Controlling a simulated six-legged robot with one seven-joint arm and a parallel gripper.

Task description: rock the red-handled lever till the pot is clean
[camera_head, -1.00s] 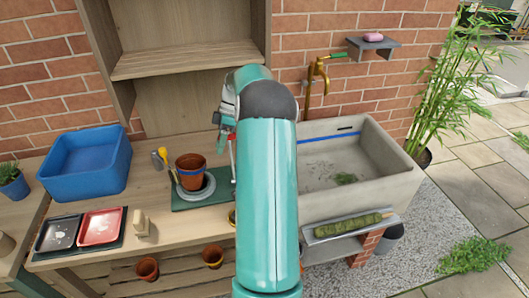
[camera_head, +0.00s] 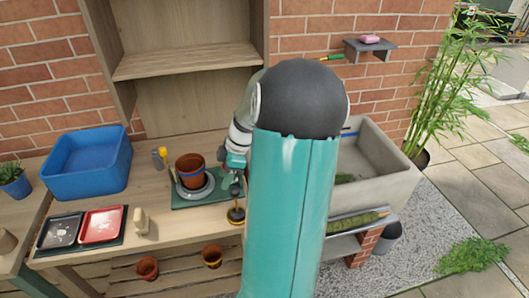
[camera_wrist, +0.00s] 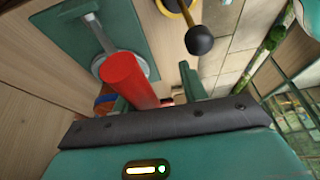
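The brown pot (camera_head: 190,168) stands upright on a grey round stand on a green base plate (camera_head: 215,200) on the bench. The lever's red handle (camera_wrist: 128,78) shows large in the wrist view, with a grey rod (camera_wrist: 100,32) running from its far end. My gripper (camera_wrist: 157,82) is at the handle, its green fingers apart on either side of the handle's near end; the handle is closer to the left finger. I cannot see the fingers pressing on it. In the head view my gripper (camera_head: 235,165) is right of the pot, and my arm hides the handle.
A black knob-ended tool on a yellow ring (camera_head: 236,214) stands close right of the plate. A blue tub (camera_head: 88,160), red tray (camera_head: 101,226) and black tray (camera_head: 60,231) are left. The stone sink (camera_head: 385,160) is right, partly behind my arm.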

